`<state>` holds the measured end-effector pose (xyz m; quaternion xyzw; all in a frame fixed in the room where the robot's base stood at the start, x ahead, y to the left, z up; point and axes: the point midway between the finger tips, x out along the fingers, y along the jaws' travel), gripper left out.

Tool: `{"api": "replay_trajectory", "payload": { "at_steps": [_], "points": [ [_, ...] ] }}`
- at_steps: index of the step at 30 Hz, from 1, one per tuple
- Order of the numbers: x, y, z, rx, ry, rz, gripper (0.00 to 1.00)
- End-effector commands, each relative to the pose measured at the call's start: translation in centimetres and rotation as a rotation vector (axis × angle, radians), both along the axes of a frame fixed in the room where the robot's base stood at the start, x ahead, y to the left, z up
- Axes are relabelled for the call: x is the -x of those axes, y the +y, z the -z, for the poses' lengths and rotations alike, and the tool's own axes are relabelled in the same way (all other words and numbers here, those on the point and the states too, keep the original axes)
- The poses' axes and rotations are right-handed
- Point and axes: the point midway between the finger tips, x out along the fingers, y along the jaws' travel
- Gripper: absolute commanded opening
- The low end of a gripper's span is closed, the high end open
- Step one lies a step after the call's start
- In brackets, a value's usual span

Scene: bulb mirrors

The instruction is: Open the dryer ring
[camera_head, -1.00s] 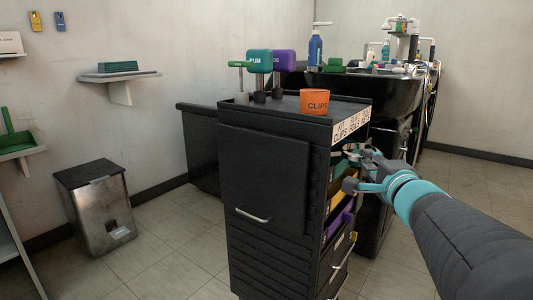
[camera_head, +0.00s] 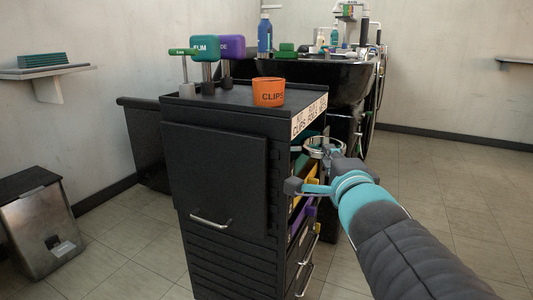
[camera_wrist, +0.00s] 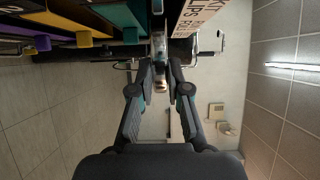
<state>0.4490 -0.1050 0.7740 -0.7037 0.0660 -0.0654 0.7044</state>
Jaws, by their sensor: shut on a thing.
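The dryer ring (camera_head: 322,138) is a pale metallic hoop at the upper right side of the black cart, just below its label strip. My gripper (camera_head: 327,153) reaches it from the right in the head view and is shut on it. In the wrist view, the fingertips of my gripper (camera_wrist: 161,82) close on a narrow bright metallic piece, which seems to be part of the ring (camera_wrist: 159,48). The fingers and wrist hide part of the ring, so how far it is open is hard to tell.
The black cart (camera_head: 215,170) carries an orange clips cup (camera_head: 269,92) and several upright tools on top. Coloured drawers, one yellow (camera_wrist: 47,37), are close to my gripper. A black wash basin (camera_head: 320,80) stands behind. Floor at the right is clear.

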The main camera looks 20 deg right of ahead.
Motion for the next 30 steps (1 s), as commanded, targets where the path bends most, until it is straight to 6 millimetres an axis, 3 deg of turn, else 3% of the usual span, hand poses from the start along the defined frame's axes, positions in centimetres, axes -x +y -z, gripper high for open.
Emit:
{"api": "replay_trajectory", "payload": {
  "at_steps": [6,7,9,10,22,30],
  "points": [
    [0.0,0.1,-0.4,0.004,-0.009,-0.005,0.0],
    [0.0,0.1,-0.4,0.004,-0.009,-0.005,0.21],
    [0.0,0.1,-0.3,0.002,-0.008,-0.004,0.38],
    [0.0,0.1,-0.3,0.002,-0.008,-0.004,0.42],
    [0.4,0.0,-0.1,0.002,-0.003,-0.001,0.42],
    [3.2,0.6,-0.2,0.004,-0.005,-0.002,0.42]
  ]
}}
